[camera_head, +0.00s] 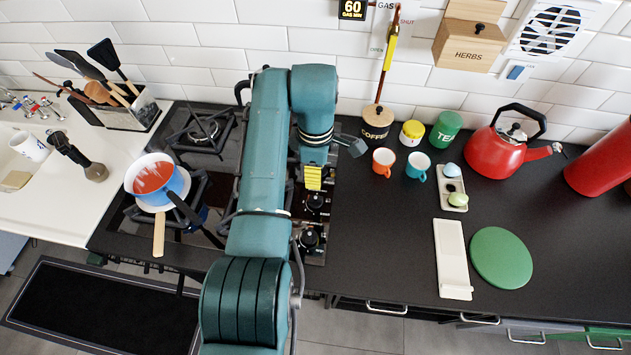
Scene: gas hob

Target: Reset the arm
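My teal arm reaches up through the middle of the camera_head view, bends at the top and points its end down over the gas hob (205,128). My gripper (313,178) shows yellow at its tip and hangs above the right side of the hob, close to the control knobs (316,202). I cannot tell whether its fingers are apart or together. No held object shows at its tip. My arm hides the middle of the hob.
A blue-and-white pan (176,180) with red contents sits on the left front burner. Orange (384,162) and teal (418,166) mugs, an egg holder (453,192), red kettle (497,150), green disc (501,257) and white board (452,258) stand right.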

